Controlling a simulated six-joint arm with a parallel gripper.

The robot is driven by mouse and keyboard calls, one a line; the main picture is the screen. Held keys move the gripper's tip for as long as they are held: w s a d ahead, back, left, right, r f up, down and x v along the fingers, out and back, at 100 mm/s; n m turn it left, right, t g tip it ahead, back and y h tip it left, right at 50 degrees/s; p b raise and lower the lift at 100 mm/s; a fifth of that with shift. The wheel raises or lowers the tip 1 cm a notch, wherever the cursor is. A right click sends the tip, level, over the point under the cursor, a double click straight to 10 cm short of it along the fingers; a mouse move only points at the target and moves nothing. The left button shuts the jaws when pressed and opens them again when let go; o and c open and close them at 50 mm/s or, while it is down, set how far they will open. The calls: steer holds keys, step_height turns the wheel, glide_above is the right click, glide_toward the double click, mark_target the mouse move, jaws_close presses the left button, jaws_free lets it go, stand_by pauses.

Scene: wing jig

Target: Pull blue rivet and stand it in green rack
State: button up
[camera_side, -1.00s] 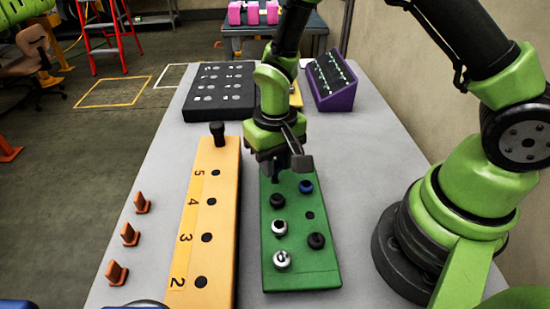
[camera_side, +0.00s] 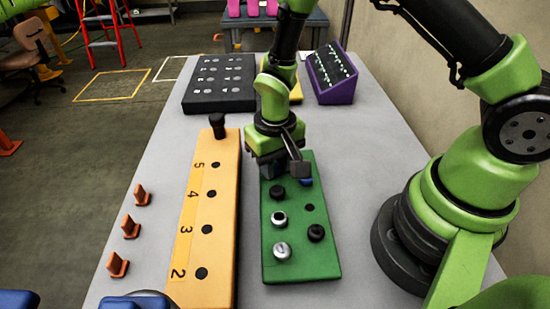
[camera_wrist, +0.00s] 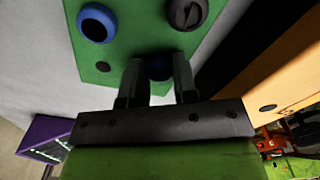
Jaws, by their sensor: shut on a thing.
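My gripper (camera_side: 284,172) is shut on a dark blue rivet (camera_wrist: 158,68) at the far end of the green rack (camera_side: 290,272). The wrist view shows only the rivet's round dark end between the fingers. Whether it is in a hole or just above the rack I cannot tell. Another blue-collared rivet (camera_wrist: 96,22) stands in the rack beside the gripper; in the side view it is partly hidden. A dark rivet (camera_side: 277,192), a white-ringed one (camera_side: 279,219), a silver one (camera_side: 282,251) and a black one (camera_side: 316,233) also stand there.
An orange numbered block (camera_side: 208,262) with holes lies left of the rack, with a black peg (camera_side: 217,125) at its far end. Orange cones (camera_side: 118,264) stand further left. A black block (camera_side: 220,85) and a purple panel (camera_side: 333,75) are behind.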

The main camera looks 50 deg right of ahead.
steer(key=o, duration=1)
step_height(320, 180, up, 17)
stand_by(0.4)
